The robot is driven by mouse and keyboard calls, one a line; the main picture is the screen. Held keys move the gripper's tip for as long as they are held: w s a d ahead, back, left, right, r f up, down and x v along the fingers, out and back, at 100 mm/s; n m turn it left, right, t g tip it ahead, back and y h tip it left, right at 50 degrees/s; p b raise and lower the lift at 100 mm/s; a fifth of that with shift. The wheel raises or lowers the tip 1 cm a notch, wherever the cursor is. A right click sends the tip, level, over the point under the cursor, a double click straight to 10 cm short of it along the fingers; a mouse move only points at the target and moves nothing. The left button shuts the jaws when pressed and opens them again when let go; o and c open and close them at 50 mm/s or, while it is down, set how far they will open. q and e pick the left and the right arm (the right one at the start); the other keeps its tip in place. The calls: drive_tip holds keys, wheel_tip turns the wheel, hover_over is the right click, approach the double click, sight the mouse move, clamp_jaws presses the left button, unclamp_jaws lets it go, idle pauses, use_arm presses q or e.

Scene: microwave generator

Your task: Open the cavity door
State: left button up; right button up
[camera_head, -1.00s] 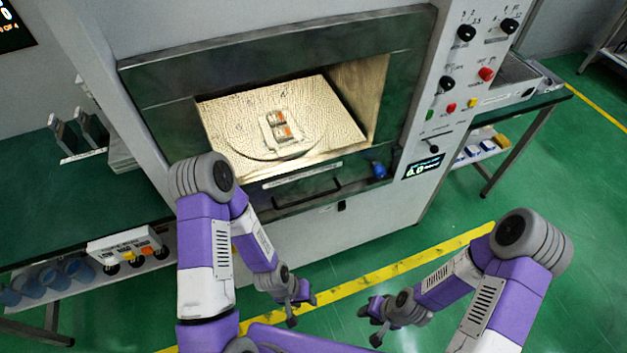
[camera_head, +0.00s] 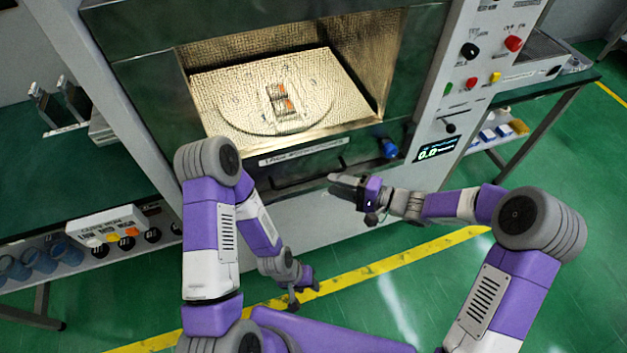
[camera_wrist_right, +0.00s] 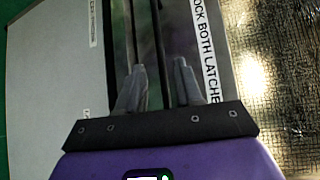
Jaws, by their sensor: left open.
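The dark front of the microwave cavity (camera_head: 150,100) surrounds a rectangular view of its gold interior. I cannot tell whether clear glass covers it. Below this view are a white label strip (camera_head: 304,152) and a dark horizontal handle bar (camera_head: 285,183). My right gripper (camera_head: 333,186) is in front of the lower part near the bar's right end. In the right wrist view its fingers (camera_wrist_right: 158,85) are apart, with dark bars (camera_wrist_right: 158,40) between or behind them; contact cannot be told. The "lock both latches" label is beside them. My left gripper (camera_head: 303,288) is open, low and away from the cabinet.
Inside lies a round plate (camera_head: 250,110) with a small item (camera_head: 283,102) on it. A blue knob (camera_head: 389,148) sits at the lower right of the front. A control panel (camera_head: 485,70) is on the right. Green tables flank the cabinet.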

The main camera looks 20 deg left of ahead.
sight(313, 177)
drive_tip(key=b+x, duration=0.1)
drive_tip(key=x, duration=0.6)
drive_tip(key=shift+a, duration=0.2)
clamp_jaws()
